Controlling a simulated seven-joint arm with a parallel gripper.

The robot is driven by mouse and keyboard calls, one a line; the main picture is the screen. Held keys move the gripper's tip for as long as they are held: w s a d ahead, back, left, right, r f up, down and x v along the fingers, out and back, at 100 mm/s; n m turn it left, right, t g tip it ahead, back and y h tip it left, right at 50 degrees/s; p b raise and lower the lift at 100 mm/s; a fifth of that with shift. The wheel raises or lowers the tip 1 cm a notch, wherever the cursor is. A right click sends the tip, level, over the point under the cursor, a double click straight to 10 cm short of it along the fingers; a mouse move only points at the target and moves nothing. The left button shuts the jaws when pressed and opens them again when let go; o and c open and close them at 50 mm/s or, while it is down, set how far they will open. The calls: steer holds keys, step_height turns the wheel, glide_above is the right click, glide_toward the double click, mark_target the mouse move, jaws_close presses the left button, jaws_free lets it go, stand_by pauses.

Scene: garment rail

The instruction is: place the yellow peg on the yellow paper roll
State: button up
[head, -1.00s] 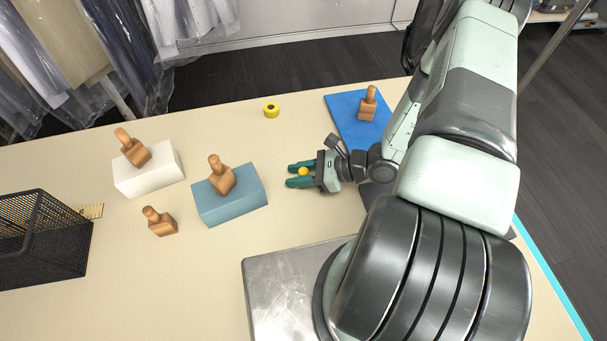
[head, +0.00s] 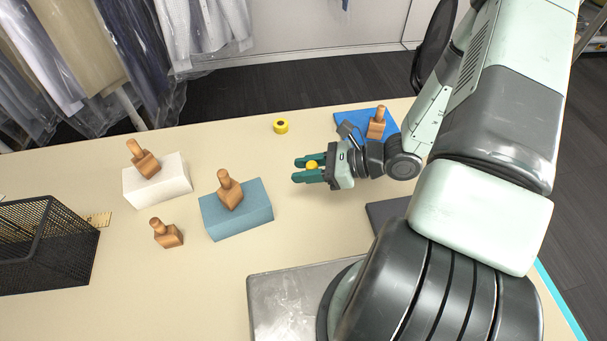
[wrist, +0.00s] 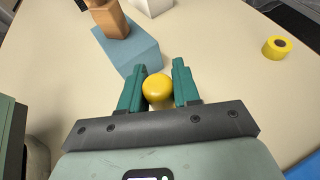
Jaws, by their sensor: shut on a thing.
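The yellow peg (head: 312,164) is held between the green fingers of my gripper (head: 309,169). In the wrist view the peg (wrist: 158,89) shows its rounded yellow top between the two fingertips (wrist: 160,90); its lower part is hidden. The yellow paper roll (head: 281,126) lies on the table behind my gripper and a little to its left, apart from it. In the wrist view the roll (wrist: 277,47) is at the upper right, with a dark centre facing up.
A blue block (head: 237,212) with a wooden peg-like piece (head: 229,189) stands left of my gripper. A white block (head: 158,182) carries another, and one (head: 166,234) stands on the table. A blue mat (head: 347,122) and black mesh basket (head: 45,245) flank the table.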

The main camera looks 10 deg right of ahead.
steer(key=w+m+t, duration=0.2)
steer(key=w, duration=1.3)
step_height(320, 180, up, 3)
steer(key=m+t+h, duration=0.2)
glide_above(277, 122)
step_height(277, 122, down, 9)
steer(key=o, duration=1)
steer(key=shift+f, duration=0.15)
steer(key=shift+o, duration=0.2)
steer(key=shift+r, duration=0.2)
steer(key=v, duration=1.2)
